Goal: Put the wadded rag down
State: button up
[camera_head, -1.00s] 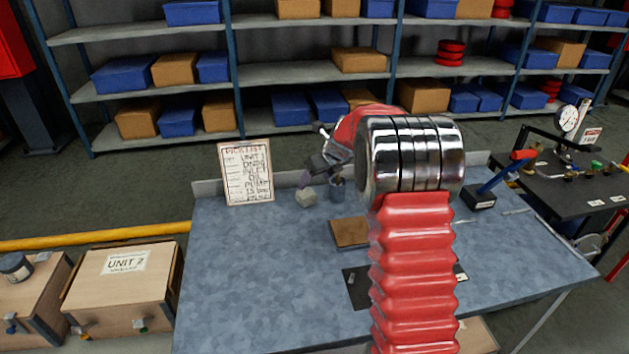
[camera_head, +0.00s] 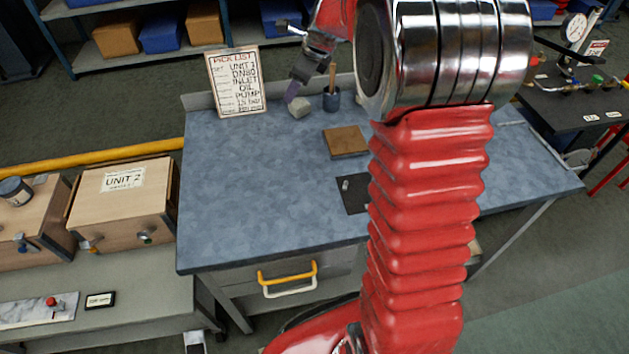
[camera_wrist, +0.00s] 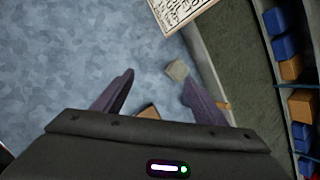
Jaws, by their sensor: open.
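The wadded rag (camera_head: 300,107) is a small pale grey lump on the blue-grey workbench (camera_head: 240,180), near its back edge. It stands between the pick-list board and the dark cup. My gripper (camera_head: 293,88) is just above and behind it in the head view, with its dark fingers pointing down. In the wrist view my gripper (camera_wrist: 158,82) has its two fingers spread apart with nothing held between them. The rag (camera_wrist: 178,69) shows there past the fingertips, nearer the right finger, and looks apart from both.
A pick-list board (camera_head: 236,82) stands at the bench's back left. A dark cup with a brush handle (camera_head: 331,99) is just right of the rag. A brown block (camera_head: 345,141) and a black mat (camera_head: 353,194) lie nearer. The bench's left half is clear.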

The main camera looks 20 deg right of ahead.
jog(key=s+a+r+n, duration=0.45)
jog(key=s+n, duration=0.25)
jog(key=s, duration=0.3)
jog(key=s+a+r+n, duration=0.3)
jog(key=s+a+n, duration=0.2)
jog(key=s+n, duration=0.3)
jog(key=s+a+f+n, duration=0.1)
jog(key=s+n, duration=0.5)
jog(key=s, duration=0.3)
jog(key=s+a+f+n+h, duration=0.1)
jog(key=s+n, duration=0.5)
jog(key=s, duration=0.4)
jog(key=shift+s+f+g, duration=0.15)
jog(key=shift+f+g, duration=0.15)
jog(key=shift+o, duration=0.5)
